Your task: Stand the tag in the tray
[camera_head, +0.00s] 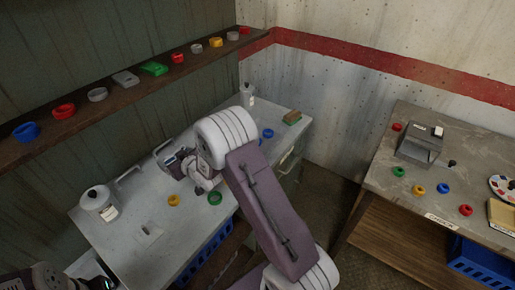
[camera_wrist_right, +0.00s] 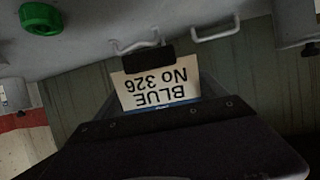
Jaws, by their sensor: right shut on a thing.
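My right gripper (camera_head: 178,163) is over the back of the left worktable. It is shut on a pale tag (camera_wrist_right: 158,88) with a blue edge. In the right wrist view the tag reads "BLUE No 326" upside down. In the head view the tag cannot be made out clearly. Two pale handles (camera_head: 129,173) stand at the table's back edge near this gripper; I cannot tell whether they belong to a tray. A small flat plate (camera_head: 148,235) lies near the front. My left gripper (camera_head: 88,282) is partly in view at the bottom left; its jaws are unclear.
A white lidded jar (camera_head: 99,203), a yellow ring (camera_head: 173,200) and a green ring (camera_head: 215,198) stand on the left table. A shelf (camera_head: 130,92) with several coloured rings runs above. A second table (camera_head: 378,180) with a grey device (camera_head: 420,145) is at right.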

